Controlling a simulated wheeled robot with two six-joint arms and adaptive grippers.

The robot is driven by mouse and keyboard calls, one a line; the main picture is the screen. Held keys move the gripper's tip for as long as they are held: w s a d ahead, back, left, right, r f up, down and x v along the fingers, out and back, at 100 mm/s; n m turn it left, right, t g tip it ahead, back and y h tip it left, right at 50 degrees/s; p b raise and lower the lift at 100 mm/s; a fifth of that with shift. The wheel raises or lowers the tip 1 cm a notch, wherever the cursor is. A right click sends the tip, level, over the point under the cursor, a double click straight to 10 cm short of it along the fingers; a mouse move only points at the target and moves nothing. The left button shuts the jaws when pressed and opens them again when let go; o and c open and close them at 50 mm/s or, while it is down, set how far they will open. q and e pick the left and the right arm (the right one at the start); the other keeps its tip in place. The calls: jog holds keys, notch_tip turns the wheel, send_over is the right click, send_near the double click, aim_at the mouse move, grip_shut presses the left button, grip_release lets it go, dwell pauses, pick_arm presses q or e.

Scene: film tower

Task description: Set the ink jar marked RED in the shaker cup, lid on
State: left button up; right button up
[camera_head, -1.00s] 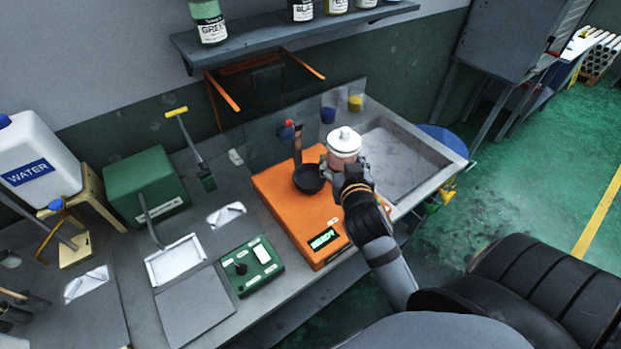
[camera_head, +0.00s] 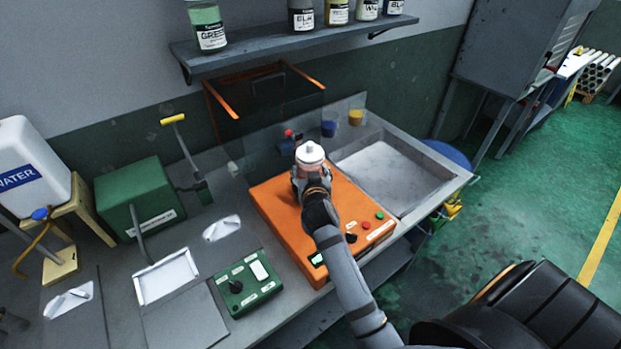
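A jar with a white lid (camera_head: 310,154) is held upright in my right gripper (camera_head: 309,181), whose fingers close around its body. The lid is on; a narrow pinkish band of the jar shows below it, and I cannot read its label. The jar is over the orange shaker (camera_head: 275,212), where the dark shaker cup is hidden behind the jar and gripper. I cannot tell whether the jar touches the cup or is inside it. My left gripper is not in view.
A shelf (camera_head: 258,50) above holds several labelled jars, including a green one (camera_head: 207,27). A raised clear guard with orange bars (camera_head: 222,100) stands behind the shaker. A sink (camera_head: 392,170) is to the right. A green control box (camera_head: 243,283) stands to the left.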

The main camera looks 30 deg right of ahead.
notch_tip(320, 180, down, 2)
jog(key=shift+f, duration=0.45)
jog(key=o, duration=1.5)
jog(key=shift+s, duration=0.1)
jog(key=shift+o, duration=0.2)
